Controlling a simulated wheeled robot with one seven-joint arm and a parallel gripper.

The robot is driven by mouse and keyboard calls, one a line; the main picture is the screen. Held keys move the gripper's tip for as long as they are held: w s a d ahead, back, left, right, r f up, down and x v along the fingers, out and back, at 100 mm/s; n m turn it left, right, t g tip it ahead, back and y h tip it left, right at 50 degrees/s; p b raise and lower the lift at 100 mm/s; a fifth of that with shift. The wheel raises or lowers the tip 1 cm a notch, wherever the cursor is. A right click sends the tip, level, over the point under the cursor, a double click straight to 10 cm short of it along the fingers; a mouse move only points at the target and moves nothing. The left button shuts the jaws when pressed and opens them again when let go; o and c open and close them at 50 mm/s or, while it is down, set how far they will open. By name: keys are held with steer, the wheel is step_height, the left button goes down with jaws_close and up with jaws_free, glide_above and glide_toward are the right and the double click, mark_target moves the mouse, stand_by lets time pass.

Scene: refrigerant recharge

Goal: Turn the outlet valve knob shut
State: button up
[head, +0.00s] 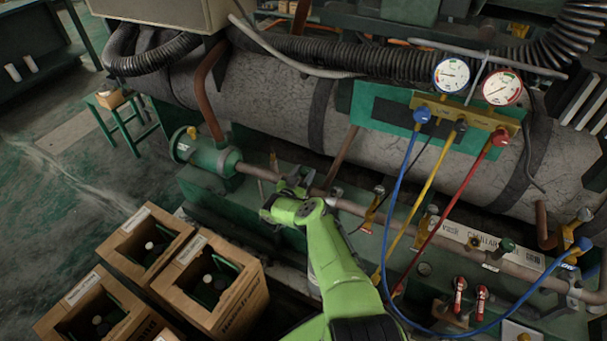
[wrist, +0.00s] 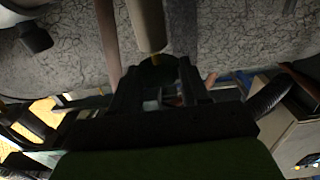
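My gripper (head: 296,184) is at the copper pipe (head: 345,206), just right of the green cylinder (head: 215,157). In the wrist view my gripper's dark fingers (wrist: 157,75) stand apart. A dark round part with a yellowish edge (wrist: 155,58) shows at the fingertips, in front of a pale pipe (wrist: 148,22). It may be the outlet valve knob, but it is mostly hidden. I cannot tell whether the fingers press on it. Other valves with small knobs sit along the pipe to the right, one of them here (head: 379,190).
A gauge manifold (head: 465,118) hangs above right, with blue (head: 402,180), yellow (head: 425,205) and red (head: 450,210) hoses draping down right of my arm. Red-handled valves (head: 460,284) stand at lower right. Open cardboard boxes (head: 238,312) with bottles stand on the left. The large grey tank (head: 270,105) lies behind the pipe.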

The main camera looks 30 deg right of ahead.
steer(key=o, duration=0.5)
steer(key=shift+c, duration=0.2)
steer(key=p+v, duration=0.5)
steer(key=v, duration=1)
steer(key=shift+s+a, duration=0.2)
steer(key=shift+a, duration=0.15)
